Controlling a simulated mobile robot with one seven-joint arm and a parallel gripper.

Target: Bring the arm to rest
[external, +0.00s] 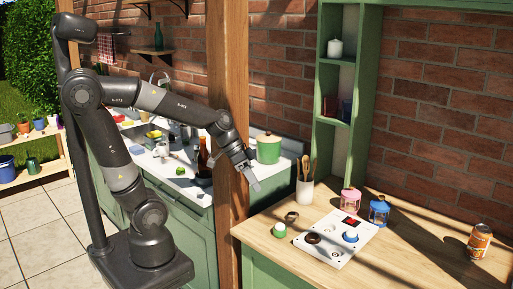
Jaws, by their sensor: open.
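My gripper (250,175) is in the external view, left of the wooden counter's back corner and close to the wooden post. It appears empty, with its fingers open and pointing down to the right. My arm is raised and stretched to the right from its column, with the forearm sloping down toward the post. Whether the gripper is in front of the post or touching it is hard to tell, but it looks in front of it and apart from the counter things.
The wooden counter (410,247) holds a white panel (325,258), a pink lantern (350,201), a blue lantern (379,212), a utensil holder (305,190) and an orange can (479,242). The wooden post (228,75) stands by my arm. A green pot (268,150) sits behind.

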